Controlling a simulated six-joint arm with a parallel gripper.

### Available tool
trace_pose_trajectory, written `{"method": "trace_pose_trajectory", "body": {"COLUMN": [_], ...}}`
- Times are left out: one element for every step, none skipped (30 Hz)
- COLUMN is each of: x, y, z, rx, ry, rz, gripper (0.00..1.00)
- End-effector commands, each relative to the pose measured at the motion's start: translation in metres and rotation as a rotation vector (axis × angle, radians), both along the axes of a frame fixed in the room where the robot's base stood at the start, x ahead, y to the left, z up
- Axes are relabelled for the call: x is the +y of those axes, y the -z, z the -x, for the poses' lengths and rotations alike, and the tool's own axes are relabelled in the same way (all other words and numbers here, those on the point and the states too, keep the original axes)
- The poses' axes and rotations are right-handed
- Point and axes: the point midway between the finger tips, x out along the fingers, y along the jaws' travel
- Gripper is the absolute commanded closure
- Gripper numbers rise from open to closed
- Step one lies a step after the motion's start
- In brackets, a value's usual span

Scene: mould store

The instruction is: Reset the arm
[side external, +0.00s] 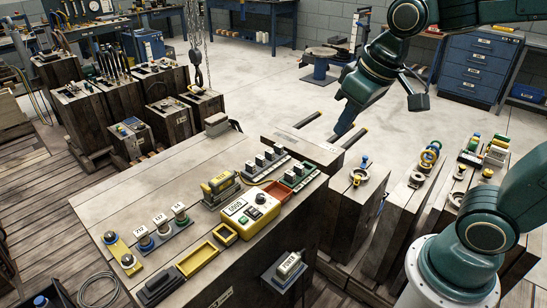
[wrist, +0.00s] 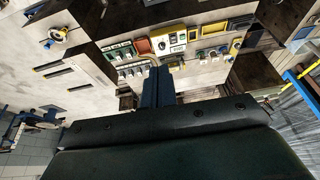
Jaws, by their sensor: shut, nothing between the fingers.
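My gripper (side external: 343,128) hangs in the air above the gap behind the wooden bench, at upper centre right in the side external view. Its blue fingers point down and are shut with nothing between them. The shut fingers also show in the wrist view (wrist: 158,84), below the row of bench items. My green arm reaches in from the upper right, clear of every object as far as I can see.
The wooden bench (side external: 120,206) carries a yellow control box (side external: 250,208), an empty yellow tray (side external: 197,259) and several labelled pieces. Wooden blocks with rings and small parts stand at right. A hook (side external: 197,75) hangs on chains at the back. Bare floor (side external: 275,90) lies behind the bench.

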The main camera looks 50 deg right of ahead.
Motion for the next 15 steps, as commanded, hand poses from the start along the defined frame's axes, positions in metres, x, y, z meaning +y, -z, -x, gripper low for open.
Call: {"method": "trace_pose_trajectory", "body": {"x": [-0.002, -0.003, -0.004, -0.005, -0.006, -0.008, -0.008, -0.009, -0.010, -0.011, -0.011, -0.012, -0.013, -0.013, -0.013], "y": [-0.003, -0.004, -0.005, -0.006, -0.006, -0.007, -0.007, -0.007, -0.006, -0.006, -0.006, -0.005, -0.005, -0.004, -0.003], "z": [0.010, 0.016, 0.023, 0.028, 0.034, 0.041, 0.046, 0.051, 0.058, 0.062, 0.067, 0.072, 0.076, 0.079, 0.083], "rx": [-0.016, -0.023, -0.034, -0.041, -0.049, -0.059, -0.066, -0.074, -0.083, -0.089, -0.095, -0.102, -0.107, -0.112, -0.117], "ry": [0.002, 0.002, 0.003, 0.003, 0.003, 0.003, 0.004, 0.004, 0.004, 0.004, 0.004, 0.005, 0.004, 0.005, 0.005], "rz": [0.001, 0.001, 0.002, 0.003, 0.004, 0.005, 0.007, 0.008, 0.009, 0.011, 0.012, 0.012, 0.014, 0.015, 0.016], "gripper": [1.00, 1.00, 1.00, 1.00, 1.00, 1.00, 1.00, 1.00, 1.00, 1.00, 1.00, 1.00, 1.00, 1.00, 1.00]}}
